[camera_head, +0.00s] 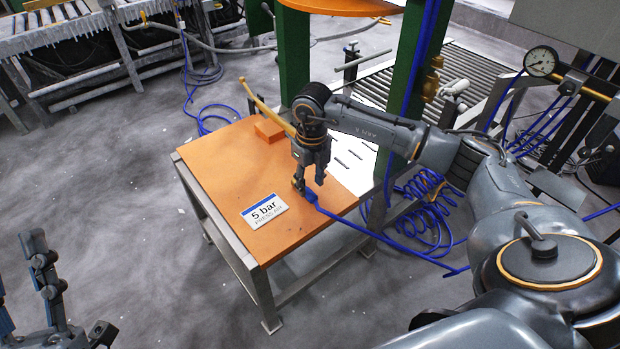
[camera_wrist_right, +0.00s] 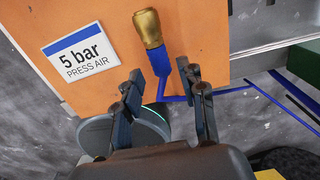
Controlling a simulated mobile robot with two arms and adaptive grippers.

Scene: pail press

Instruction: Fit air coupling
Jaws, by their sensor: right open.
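A brass coupling (camera_wrist_right: 148,28) with a blue hose end (camera_wrist_right: 160,62) lies on the orange tabletop (camera_wrist_right: 195,30) in the right wrist view. In the head view the blue hose end (camera_head: 312,197) shows at the table's right part, and the brass is mostly hidden by my fingers. My right gripper (camera_head: 310,183) points down over it, open; in the wrist view its fingertips (camera_wrist_right: 163,77) stand apart, with the blue hose end just ahead between them. My left gripper (camera_head: 72,310) is at the bottom left, partly cut off, far from the table.
A "5 bar press air" sign (camera_head: 264,210) lies left of the coupling. An orange block (camera_head: 269,130) and a yellow rod (camera_head: 266,107) are at the back. Green posts (camera_head: 293,55), a brass fitting (camera_head: 432,80), a gauge (camera_head: 541,62) and coiled blue hose (camera_head: 428,210) stand beyond.

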